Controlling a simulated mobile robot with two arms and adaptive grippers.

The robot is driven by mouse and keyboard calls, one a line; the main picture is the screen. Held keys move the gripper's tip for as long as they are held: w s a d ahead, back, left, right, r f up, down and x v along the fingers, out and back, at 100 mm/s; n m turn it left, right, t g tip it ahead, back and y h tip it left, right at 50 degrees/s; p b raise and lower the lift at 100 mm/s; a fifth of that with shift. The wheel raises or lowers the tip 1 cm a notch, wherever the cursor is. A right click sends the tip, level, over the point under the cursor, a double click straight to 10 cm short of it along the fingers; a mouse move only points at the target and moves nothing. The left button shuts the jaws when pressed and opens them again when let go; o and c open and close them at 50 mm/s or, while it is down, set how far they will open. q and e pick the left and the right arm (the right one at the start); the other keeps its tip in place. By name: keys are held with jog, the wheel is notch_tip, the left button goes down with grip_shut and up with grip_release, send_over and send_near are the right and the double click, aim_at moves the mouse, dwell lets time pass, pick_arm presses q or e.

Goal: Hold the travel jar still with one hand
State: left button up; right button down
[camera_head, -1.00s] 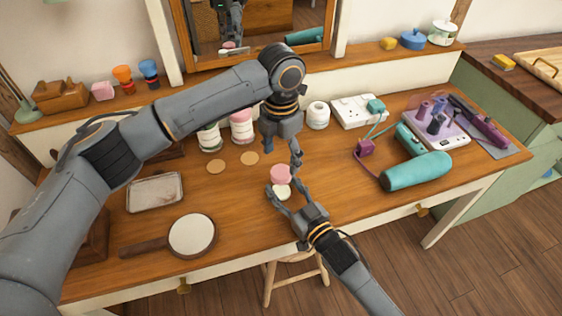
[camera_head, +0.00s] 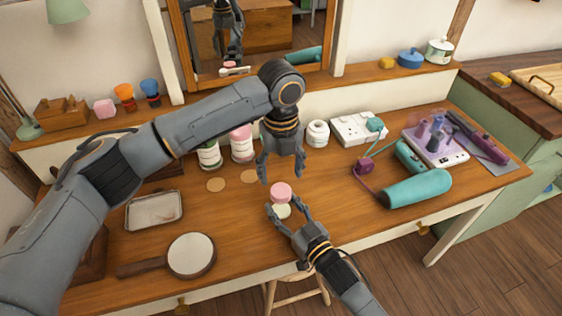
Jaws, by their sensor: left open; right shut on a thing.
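The travel jar, a small pot with a pale body (camera_head: 283,212) and a pink lid (camera_head: 281,190), stands on the wooden table near its front edge. My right gripper (camera_head: 287,208) comes from the lower right and is shut on the jar's pale body, a finger on each side. My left gripper (camera_head: 281,172) points down just above and behind the pink lid. Its fingers are spread and nothing is between them. Part of the jar's body is hidden by the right fingers.
Two larger jars, one green-labelled (camera_head: 209,155) and one pink-lidded (camera_head: 242,148), stand behind, with two cork discs (camera_head: 216,185) in front. A hand mirror (camera_head: 191,256) and metal tray (camera_head: 154,211) lie left. A teal hair dryer (camera_head: 415,188) and white socket block (camera_head: 357,129) are right.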

pick_arm(q)
jog(key=n, duration=0.6)
jog(key=shift+r, duration=0.2)
jog(key=n, duration=0.4)
jog(key=shift+r, duration=0.15)
jog(key=n, duration=0.4)
jog(key=shift+r, duration=0.1)
jog(key=n, duration=0.4)
jog(key=shift+r, duration=0.1)
jog(key=n, duration=0.4)
jog(key=shift+r, duration=0.1)
jog(key=n, duration=0.6)
jog(key=shift+r, duration=0.15)
jog(key=n, duration=0.4)
jog(key=shift+r, duration=0.15)
jog(key=n, duration=0.4)
jog(key=shift+r+n, duration=0.1)
jog(key=shift+n, duration=0.2)
jog(key=n, duration=0.3)
jog(key=shift+r+n, duration=0.1)
jog(key=shift+n, duration=0.2)
jog(key=n, duration=0.5)
jog(key=shift+r, duration=0.15)
